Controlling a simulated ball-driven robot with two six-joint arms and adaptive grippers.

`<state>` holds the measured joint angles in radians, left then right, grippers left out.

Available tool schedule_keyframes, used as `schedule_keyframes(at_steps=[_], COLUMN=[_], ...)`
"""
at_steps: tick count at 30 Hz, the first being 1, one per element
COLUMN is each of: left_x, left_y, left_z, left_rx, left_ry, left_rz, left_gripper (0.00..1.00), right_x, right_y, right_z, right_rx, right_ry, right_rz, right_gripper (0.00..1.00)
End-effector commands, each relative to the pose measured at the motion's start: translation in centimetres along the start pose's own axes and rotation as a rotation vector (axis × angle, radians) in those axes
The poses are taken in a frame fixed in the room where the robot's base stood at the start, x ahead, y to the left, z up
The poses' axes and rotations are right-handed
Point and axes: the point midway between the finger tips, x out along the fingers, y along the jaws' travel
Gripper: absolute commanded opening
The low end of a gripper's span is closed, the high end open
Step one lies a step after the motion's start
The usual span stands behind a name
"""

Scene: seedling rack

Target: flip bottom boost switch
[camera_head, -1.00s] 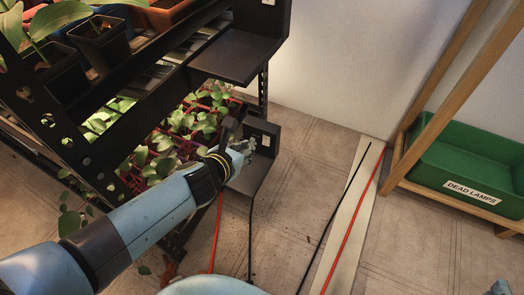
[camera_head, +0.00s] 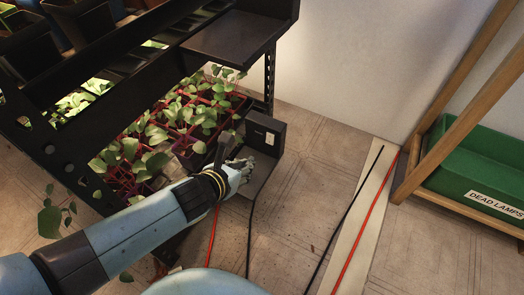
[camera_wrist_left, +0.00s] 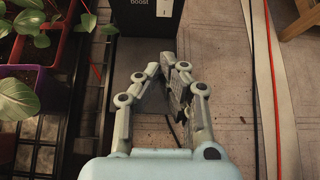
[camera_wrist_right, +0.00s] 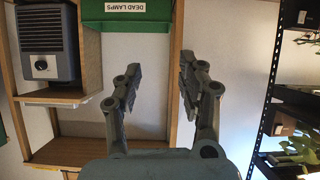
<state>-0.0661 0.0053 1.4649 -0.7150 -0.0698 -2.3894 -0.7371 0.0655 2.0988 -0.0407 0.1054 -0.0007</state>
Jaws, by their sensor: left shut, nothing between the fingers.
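The bottom boost switch is a pale rocker (camera_head: 270,138) on the face of a black box (camera_head: 281,133) at the end of the rack's low shelf. In the left wrist view the box (camera_wrist_left: 147,18), marked "boost", stands just beyond my fingertips, with part of the switch (camera_wrist_left: 166,14) at the top edge. My left gripper (camera_head: 246,166) is shut and empty in front of the box, over the small dark ledge; its fingers (camera_wrist_left: 161,66) appear apart from the switch. My right gripper (camera_wrist_right: 160,66) is open and empty, facing the wooden shelf unit, away from the switch.
Seedling trays (camera_head: 160,135) fill the low shelf left of the box. Red (camera_head: 213,240) and black (camera_head: 250,235) cables hang below the box. A green "DEAD LAMPS" bin (camera_head: 470,165) sits right; floor between is mostly clear.

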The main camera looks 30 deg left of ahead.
Motion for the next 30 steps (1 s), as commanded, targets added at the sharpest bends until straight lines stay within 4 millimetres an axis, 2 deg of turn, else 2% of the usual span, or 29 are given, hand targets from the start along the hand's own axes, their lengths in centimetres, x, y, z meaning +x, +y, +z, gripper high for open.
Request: schedule_keyframes(at_steps=[2,12,21,24,30], left_x=[1.6,3.8,5.9,6.9,9.1], left_y=[0.0,0.0,0.0,0.0,0.0], left_z=[-0.4,-0.2,-0.3,0.2,1.4], left_rx=[-0.001,0.0,0.0,0.0,0.0], left_ry=[0.004,0.002,0.003,-0.001,0.002], left_rz=[0.0,0.0,0.0,0.0,0.001], left_gripper=[0.0,0.0,0.0,0.0,0.0], right_x=[0.5,1.9,1.7,1.4,1.0], right_y=[-0.1,0.1,0.1,0.1,0.0], right_z=[-1.3,-9.0,-15.5,-17.0,-18.4], right_rx=[-0.007,-0.033,-0.057,-0.064,-0.069], right_ry=[0.086,0.355,0.605,0.664,0.723], right_rz=[-0.001,-0.001,-0.002,-0.003,-0.004], right_gripper=[0.4,0.4,0.4,0.4,0.4])
